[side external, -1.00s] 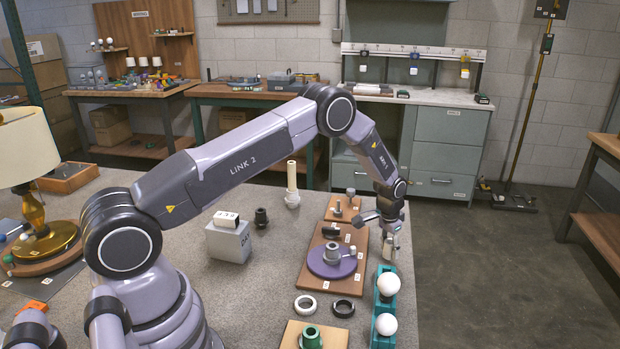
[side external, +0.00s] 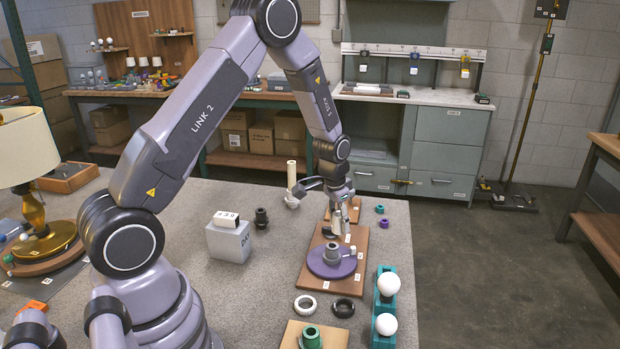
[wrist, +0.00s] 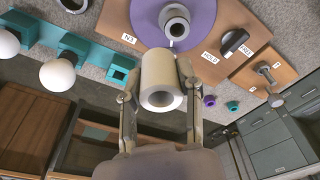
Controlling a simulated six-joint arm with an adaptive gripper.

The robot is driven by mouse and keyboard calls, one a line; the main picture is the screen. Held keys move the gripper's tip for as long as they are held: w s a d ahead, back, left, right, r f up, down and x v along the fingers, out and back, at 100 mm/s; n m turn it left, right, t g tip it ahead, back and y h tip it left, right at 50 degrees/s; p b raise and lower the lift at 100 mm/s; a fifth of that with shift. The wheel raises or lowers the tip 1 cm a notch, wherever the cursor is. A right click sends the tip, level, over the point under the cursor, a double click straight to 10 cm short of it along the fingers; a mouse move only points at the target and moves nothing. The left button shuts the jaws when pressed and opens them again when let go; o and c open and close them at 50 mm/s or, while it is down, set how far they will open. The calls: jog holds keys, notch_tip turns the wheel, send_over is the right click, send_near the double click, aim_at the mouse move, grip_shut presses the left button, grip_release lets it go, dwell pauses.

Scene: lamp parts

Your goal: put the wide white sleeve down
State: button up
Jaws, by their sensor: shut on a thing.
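The wide white sleeve (wrist: 161,76) is a short, cream-white hollow cylinder. In the wrist view it sits between the two fingers of my gripper (wrist: 160,84), which is shut on it, with its open end facing the camera. In the side view my gripper (side external: 338,216) points down over the wooden board (side external: 312,275), behind the purple disc (side external: 326,268). The sleeve shows there only as a small pale shape, partly hidden by the fingers. It appears held above the board, clear of the grey hub (side external: 332,253) on the disc.
A teal holder (side external: 386,304) with two white bulbs stands right of the board. A white ring (side external: 305,306) and a black ring (side external: 343,307) lie in front. A tall cream tube (side external: 292,184) stands behind left. Bare grey tabletop (side external: 275,275) lies left of the board.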

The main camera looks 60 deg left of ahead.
jog(key=s+a+n, duration=0.3)
jog(key=s+a, duration=0.2)
jog(key=a, duration=0.6)
jog(key=s+a+n+y, duration=0.1)
jog(key=s+a+n, duration=0.3)
jog(key=a, duration=0.7)
jog(key=s+a+n, duration=0.2)
jog(key=s+a, duration=0.4)
jog(key=a, duration=0.5)
send_over(242, 202)
jog(key=s+d, duration=0.1)
jog(key=shift+g, duration=0.3)
notch_tip(242, 202, down, 8)
jog(key=shift+s+d+f, duration=0.1)
jog(key=shift+d+f, duration=0.05)
jog(key=shift+f, duration=0.05)
jog(key=shift+w+a+f, duration=0.3)
jog(key=shift+a+f, duration=0.15)
jog(key=shift+f, duration=0.1)
jog(key=shift+w+a+f, duration=0.1)
jog(key=shift+f, duration=1.55)
